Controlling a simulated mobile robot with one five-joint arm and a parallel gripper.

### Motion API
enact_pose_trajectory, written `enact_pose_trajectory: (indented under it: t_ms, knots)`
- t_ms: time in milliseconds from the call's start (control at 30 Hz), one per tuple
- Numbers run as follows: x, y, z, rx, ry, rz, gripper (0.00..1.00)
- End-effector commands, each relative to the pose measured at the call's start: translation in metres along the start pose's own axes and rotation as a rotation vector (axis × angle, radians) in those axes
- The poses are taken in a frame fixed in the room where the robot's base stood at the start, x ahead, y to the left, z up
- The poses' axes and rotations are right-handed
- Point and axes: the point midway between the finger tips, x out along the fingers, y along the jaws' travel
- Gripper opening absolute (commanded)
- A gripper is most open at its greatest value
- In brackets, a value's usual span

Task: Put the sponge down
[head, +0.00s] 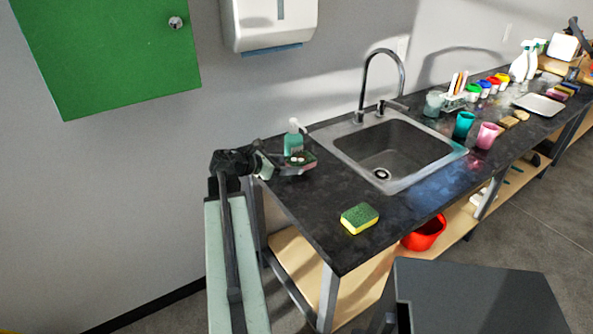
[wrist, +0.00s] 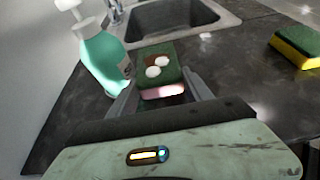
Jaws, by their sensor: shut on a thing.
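My gripper (head: 296,168) is over the left end of the dark counter, beside the teal soap bottle. In the wrist view its two fingers (wrist: 163,92) are shut on a sponge (wrist: 160,75) with a green top and a pink side. The sponge's top has white blobs and a brown patch. I cannot tell whether the held sponge touches the counter. A second sponge, yellow and green (head: 360,218), lies near the counter's front edge; it also shows at the right of the wrist view (wrist: 298,45).
The soap bottle (head: 293,140) stands close behind my gripper, at left in the wrist view (wrist: 103,60). The sink (head: 408,178) is to the right. The dark counter (head: 310,205) is bare between my gripper and the yellow-green sponge. Cups (head: 464,124) stand beyond the sink.

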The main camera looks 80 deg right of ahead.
Motion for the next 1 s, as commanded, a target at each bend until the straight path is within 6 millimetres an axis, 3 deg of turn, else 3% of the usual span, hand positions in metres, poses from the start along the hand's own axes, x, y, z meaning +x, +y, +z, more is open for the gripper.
enact_pose_trajectory:
  t_ms: [133, 233, 733, 767, 800, 1000]
  knots:
    - [0.026, 0.0, 0.011, 0.001, 0.0, -0.004, 0.32]
    - [0.035, 0.0, -0.018, 0.0, 0.0, 0.0, 0.32]
    - [0.038, -0.001, -0.025, 0.001, 0.0, -0.002, 0.32]
    - [0.037, -0.001, -0.024, 0.001, 0.0, -0.002, 0.66]
    - [0.037, -0.001, -0.023, 0.001, 0.0, -0.002, 0.77]
    - [0.037, 0.0, -0.023, 0.001, -0.001, -0.001, 0.8]
